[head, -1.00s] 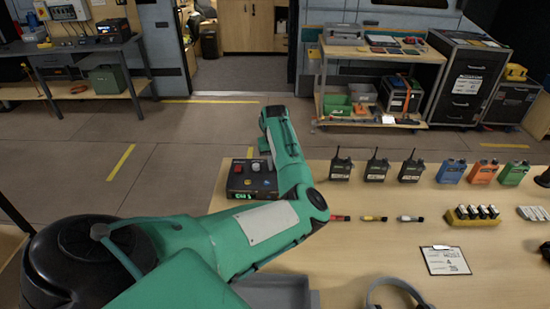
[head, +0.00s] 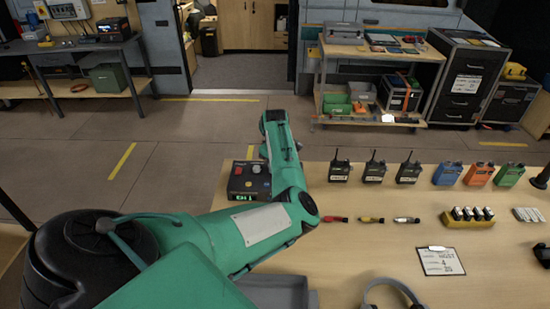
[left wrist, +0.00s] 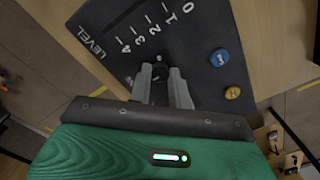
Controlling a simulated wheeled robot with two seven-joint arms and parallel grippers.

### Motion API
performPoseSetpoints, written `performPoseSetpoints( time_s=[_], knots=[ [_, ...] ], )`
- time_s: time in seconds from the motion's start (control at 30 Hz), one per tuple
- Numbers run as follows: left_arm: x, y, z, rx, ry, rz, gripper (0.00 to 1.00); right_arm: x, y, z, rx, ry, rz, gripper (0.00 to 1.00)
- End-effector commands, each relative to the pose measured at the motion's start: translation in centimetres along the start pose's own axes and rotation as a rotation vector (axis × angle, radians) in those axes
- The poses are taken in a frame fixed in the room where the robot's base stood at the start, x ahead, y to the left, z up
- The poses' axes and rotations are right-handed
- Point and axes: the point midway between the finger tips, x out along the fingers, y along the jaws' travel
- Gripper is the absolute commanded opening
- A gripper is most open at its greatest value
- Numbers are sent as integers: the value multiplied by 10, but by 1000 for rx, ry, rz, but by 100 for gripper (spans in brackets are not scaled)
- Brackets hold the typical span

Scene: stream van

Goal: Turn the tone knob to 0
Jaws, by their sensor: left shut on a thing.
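A dark control box (head: 238,184) with coloured buttons and a green lit display (head: 243,197) stands at the table's left end in the head view. In the left wrist view its panel (left wrist: 205,40) carries the word LEVEL and a scale from 4 to 0; I see no tone label. My left gripper (left wrist: 170,75) is shut on a small dark knob (left wrist: 159,70) below the scale. The knob's pointer is too unclear to read. In the head view my own arm hides these fingers. My right gripper is not in view.
A blue button (left wrist: 220,57) and a yellow button (left wrist: 232,93) sit right of the fingers. A grey tray (head: 280,290) is in front.

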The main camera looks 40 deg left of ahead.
Motion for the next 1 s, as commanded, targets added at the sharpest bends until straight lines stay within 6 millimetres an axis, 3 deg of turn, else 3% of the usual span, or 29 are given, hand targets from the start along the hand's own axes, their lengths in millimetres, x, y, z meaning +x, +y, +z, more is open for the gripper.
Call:
performPoseSetpoints(
  time_s=[0.4,0.43,0.53,0.83,1.0],
  knots=[
    [-1,0,-1,-6,3,1,0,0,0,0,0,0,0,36],
    [-1,0,-1,-6,3,1,23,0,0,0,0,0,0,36],
    [-1,0,-1,-6,2,1,41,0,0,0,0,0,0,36],
    [-2,0,0,-5,1,1,41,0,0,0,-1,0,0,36],
    [-18,1,-1,-7,3,4,41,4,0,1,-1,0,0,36]
  ],
)
